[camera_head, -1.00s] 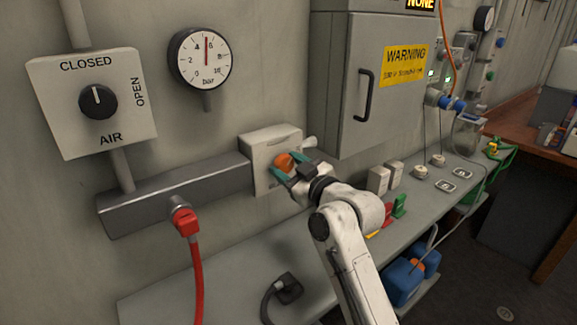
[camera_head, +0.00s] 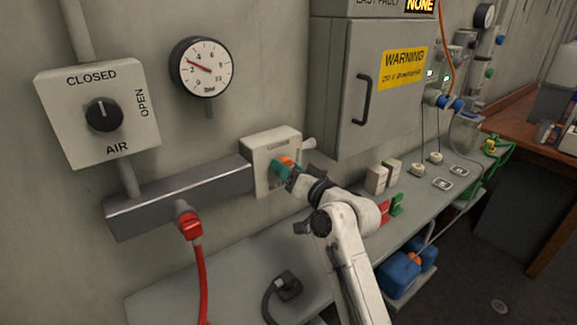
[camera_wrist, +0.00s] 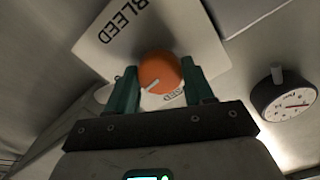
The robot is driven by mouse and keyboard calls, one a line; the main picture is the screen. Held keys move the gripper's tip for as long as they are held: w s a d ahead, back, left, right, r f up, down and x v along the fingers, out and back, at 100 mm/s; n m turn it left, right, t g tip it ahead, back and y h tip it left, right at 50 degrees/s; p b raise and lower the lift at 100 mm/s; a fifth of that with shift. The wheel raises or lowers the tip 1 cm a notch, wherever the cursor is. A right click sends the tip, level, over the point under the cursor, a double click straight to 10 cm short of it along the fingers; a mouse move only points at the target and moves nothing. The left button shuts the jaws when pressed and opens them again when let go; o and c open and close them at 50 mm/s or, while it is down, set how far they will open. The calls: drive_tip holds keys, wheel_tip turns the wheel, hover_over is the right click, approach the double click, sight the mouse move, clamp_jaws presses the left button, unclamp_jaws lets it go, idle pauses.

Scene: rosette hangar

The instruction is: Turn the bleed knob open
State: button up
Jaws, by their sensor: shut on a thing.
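The orange bleed knob (camera_head: 287,160) sits on a pale box on the wall, at the right end of a grey pipe block. My gripper (camera_head: 282,169) is shut on it, with its teal fingers on either side. In the wrist view the knob (camera_wrist: 160,71) lies between the two fingers (camera_wrist: 162,82). Its white line points toward the lower left of that picture. The plate behind it reads BLEED (camera_wrist: 122,20); a smaller label below the knob is partly hidden by a finger. The round gauge (camera_head: 205,67) has its red needle near 2.
The AIR selector (camera_head: 104,115) on the left points to CLOSED. A red hose plug (camera_head: 188,222) hangs from the pipe block. A grey cabinet (camera_head: 345,90) with a warning sign stands above right. A bench (camera_head: 225,285) runs below.

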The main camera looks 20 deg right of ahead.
drive_tip(key=shift+f+m, duration=0.1)
drive_tip(key=shift+m, duration=0.4)
drive_tip(key=o, duration=1)
drive_tip(key=shift+o, duration=0.2)
drive_tip(key=b+v, duration=0.1)
drive_tip(key=v, duration=0.9)
drive_tip(key=shift+s+d+b, duration=0.15)
drive_tip(key=shift+s+b, duration=0.15)
drive_tip(key=shift+s, duration=0.1)
